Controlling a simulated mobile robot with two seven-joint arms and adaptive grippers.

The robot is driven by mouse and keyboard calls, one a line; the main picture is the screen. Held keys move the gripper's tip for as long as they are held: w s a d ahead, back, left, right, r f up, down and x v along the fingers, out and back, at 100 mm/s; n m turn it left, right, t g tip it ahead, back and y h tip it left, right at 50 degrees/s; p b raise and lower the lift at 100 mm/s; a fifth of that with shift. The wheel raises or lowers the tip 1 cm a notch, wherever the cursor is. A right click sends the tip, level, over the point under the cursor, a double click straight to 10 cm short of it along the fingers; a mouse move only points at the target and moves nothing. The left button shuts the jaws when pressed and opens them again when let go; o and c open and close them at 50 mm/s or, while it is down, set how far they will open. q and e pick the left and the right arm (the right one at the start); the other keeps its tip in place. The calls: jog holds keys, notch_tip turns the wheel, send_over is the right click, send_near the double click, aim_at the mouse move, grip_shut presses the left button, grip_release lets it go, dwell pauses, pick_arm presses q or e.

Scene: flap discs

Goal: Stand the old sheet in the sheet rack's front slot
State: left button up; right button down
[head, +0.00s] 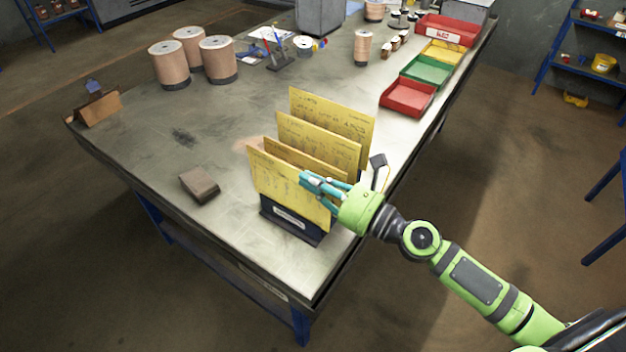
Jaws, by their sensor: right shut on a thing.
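The sheet rack (268,208) is a dark holder with a white label, near the table's front corner. Several yellow sheets with dark handwriting stand in a row there. The frontmost sheet, which I take as the old sheet (276,176), is upright, with its lower edge at the rack's front. My right gripper (304,180) is shut on this sheet at its right side. Whether the sheet's lower edge is fully seated is hidden behind the rack's front. Three more sheets stand behind it: a lower one (300,156), then two taller ones (330,140). My left gripper is not in view.
The grey metal table (225,225) has clear room left of the rack, around a brown block (199,185). A small dark object (378,160) stands right of the rack. Red (408,97), green and yellow bins line the right edge. Copper-coloured spools (218,60) stand at the back.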

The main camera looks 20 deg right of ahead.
jog(key=shift+f+b, duration=1.85)
jog(key=shift+f, duration=0.3)
jog(key=c, duration=1.3)
grip_release()
send_near(314, 197)
jog(key=shift+v, duration=0.95)
